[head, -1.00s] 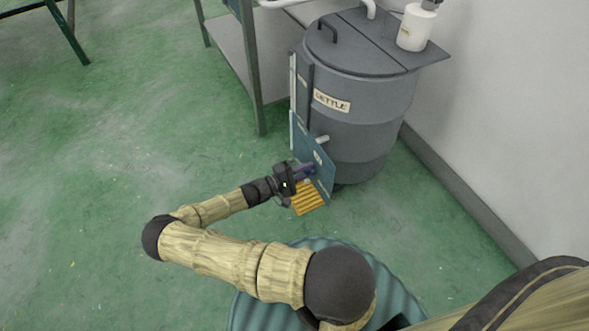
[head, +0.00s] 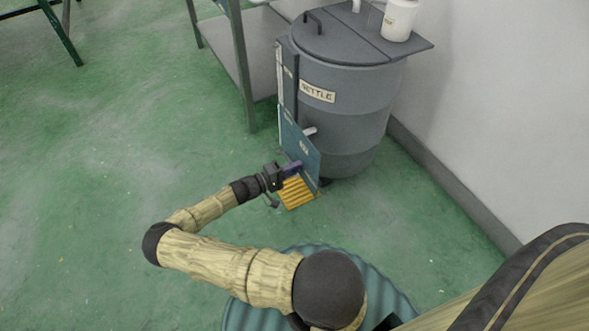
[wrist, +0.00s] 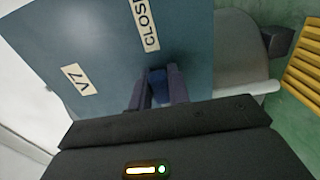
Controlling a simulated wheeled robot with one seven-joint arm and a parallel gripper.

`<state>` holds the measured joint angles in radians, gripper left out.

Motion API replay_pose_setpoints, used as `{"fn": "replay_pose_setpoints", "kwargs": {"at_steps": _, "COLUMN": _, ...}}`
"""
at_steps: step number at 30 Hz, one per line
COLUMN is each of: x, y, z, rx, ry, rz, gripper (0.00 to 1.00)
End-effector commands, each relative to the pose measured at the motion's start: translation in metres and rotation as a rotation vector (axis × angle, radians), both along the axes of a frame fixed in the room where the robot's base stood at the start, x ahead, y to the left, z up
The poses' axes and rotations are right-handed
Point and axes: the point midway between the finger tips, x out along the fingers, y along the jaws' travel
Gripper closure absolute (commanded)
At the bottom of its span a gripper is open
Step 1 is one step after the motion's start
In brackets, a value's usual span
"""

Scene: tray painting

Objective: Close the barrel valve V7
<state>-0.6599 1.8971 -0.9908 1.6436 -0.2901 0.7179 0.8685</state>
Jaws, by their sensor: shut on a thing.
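The grey barrel (head: 345,105) with a "SETTLE" label stands against the wall. A blue-grey plate (head: 300,145) is at its lower front. In the wrist view the plate (wrist: 60,45) carries a "V7" label (wrist: 79,80) and a label reading "CLOS", cut off at the top. My gripper (head: 291,168) is at the lower part of the plate. In the wrist view its two fingers (wrist: 158,90) are shut on a small blue handle (wrist: 158,84) in front of the plate. The fingers hide part of the handle, and its valve position cannot be told.
A yellow ribbed grating (head: 297,193) lies on the green floor below the plate. A light pipe stub (head: 310,131) sticks out beside the plate. A white container (head: 399,20) stands on the barrel top. A metal shelf (head: 238,60) is left of the barrel.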

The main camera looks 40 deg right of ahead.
Motion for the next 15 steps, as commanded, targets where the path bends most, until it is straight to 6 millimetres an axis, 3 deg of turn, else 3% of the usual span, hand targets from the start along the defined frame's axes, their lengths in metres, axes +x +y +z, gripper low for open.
{"fn": "replay_pose_setpoints", "kwargs": {"at_steps": 4, "x": -0.0030, "y": 0.0009, "z": -0.0024, "rx": 0.002, "ry": -0.001, "rz": -0.005, "gripper": 1.00}}
{"fn": "replay_pose_setpoints", "kwargs": {"at_steps": 5, "x": -0.0029, "y": 0.0011, "z": -0.0025, "rx": 0.002, "ry": -0.001, "rz": -0.005, "gripper": 0.78}}
{"fn": "replay_pose_setpoints", "kwargs": {"at_steps": 8, "x": -0.0022, "y": 0.0018, "z": -0.0023, "rx": 0.003, "ry": 0.000, "rz": -0.003, "gripper": 0.60}}
{"fn": "replay_pose_setpoints", "kwargs": {"at_steps": 15, "x": -0.0007, "y": 0.0023, "z": -0.0014, "rx": 0.002, "ry": 0.000, "rz": 0.000, "gripper": 0.60}}
